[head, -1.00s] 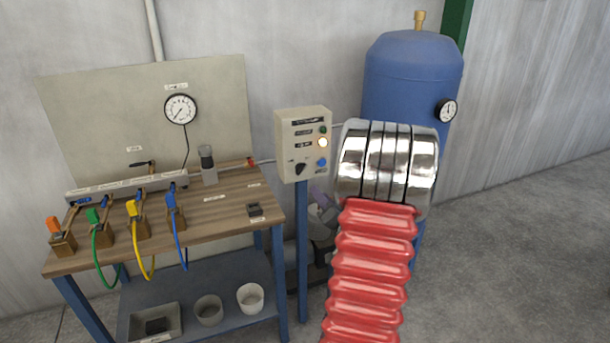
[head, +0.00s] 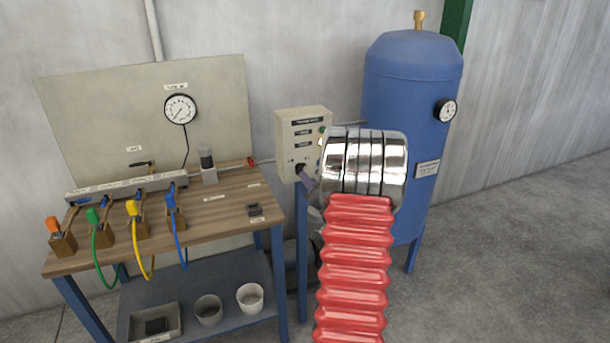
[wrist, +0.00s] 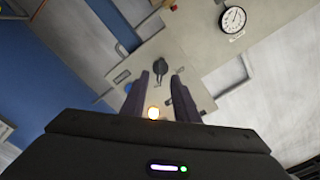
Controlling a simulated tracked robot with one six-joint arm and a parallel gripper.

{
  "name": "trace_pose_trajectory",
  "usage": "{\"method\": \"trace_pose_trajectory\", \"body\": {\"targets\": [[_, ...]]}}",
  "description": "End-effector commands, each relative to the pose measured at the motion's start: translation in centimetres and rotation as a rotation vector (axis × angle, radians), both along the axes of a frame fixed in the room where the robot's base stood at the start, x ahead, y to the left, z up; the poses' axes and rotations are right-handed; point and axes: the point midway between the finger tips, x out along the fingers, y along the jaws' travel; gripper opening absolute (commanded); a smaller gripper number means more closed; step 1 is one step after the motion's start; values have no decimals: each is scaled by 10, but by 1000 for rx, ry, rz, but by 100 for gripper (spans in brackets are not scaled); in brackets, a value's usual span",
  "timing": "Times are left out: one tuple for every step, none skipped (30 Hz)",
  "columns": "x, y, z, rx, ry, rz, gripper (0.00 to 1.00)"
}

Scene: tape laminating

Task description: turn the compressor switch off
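The grey control box (head: 289,145) stands on a blue post right of the bench. Its black rotary switch (head: 300,169) is low on the front face; in the wrist view the knob (wrist: 160,66) shows just beyond and between my fingertips. My gripper (wrist: 161,72) is open, with its two dark fingers apart and nothing between them that I can see gripped. In the head view a fingertip (head: 309,184) is close beside the switch, and my wrist hides the box's right side. Whether a finger touches the knob is unclear. A lit amber lamp (wrist: 153,113) shows between the fingers.
The blue tank (head: 410,95) stands behind my arm on the right. The wooden bench (head: 225,215) with coloured hoses and a gauge (head: 180,109) is on the left. The floor at the far right is clear.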

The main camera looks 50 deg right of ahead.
Motion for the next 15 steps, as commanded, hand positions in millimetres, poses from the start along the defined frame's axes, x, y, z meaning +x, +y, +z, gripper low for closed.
{"method": "trace_pose_trajectory", "body": {"targets": [[8,-4,0,-2,-1,3,27],[12,-6,0,-2,-1,3,27],[17,-9,0,-1,1,1,27],[21,-12,0,-1,0,1,27],[24,-14,0,0,-1,1,27],[28,-17,0,-2,-1,1,27],[31,-18,0,-1,0,1,27],[34,-20,0,-1,0,1,27],[37,-22,0,-1,0,1,27],[39,-23,0,0,-1,1,27],[40,-23,0,0,-1,1,27],[42,-25,0,0,-1,1,27],[43,-25,0,-1,-1,0,27],[43,-26,0,-1,-1,0,27],[44,-26,0,-1,-1,0,27]]}}
